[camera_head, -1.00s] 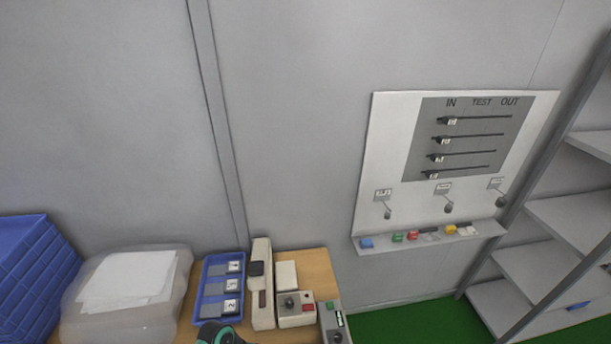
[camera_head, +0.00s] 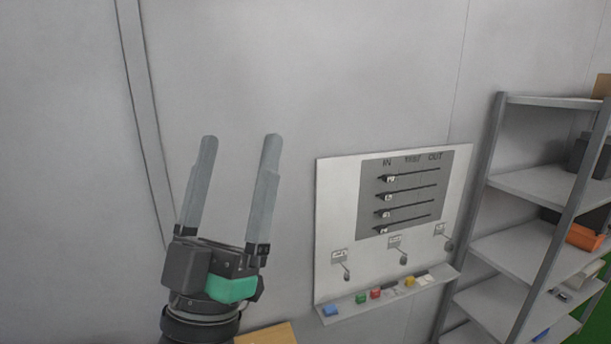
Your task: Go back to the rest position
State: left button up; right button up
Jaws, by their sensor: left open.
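My left gripper (camera_head: 238,140) stands upright at the lower left of the head view, with its two long grey fingers pointing up. The fingers are well apart and nothing is between them. It is in front of the bare grey wall, left of the test panel. The green part of its body faces the camera. My right gripper does not show.
A white panel (camera_head: 328,232) with sliders and switches is on the wall, and its ledge holds several coloured blocks. A grey metal shelf (camera_head: 527,184) stands at the right with dark and orange items. A wooden table corner (camera_head: 272,334) shows at the bottom.

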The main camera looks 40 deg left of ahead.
pick_arm(q)
jog(key=d+r+m+h, duration=0.2)
jog(key=d+m+h, duration=0.65)
jog(key=h, duration=0.55)
notch_tip(320, 180, up, 14)
jog(key=p, duration=1.4)
jog(key=shift+w+d+n+t, duration=0.25)
jog(key=shift+w+n+t, duration=0.1)
jog(key=shift+t, duration=0.05)
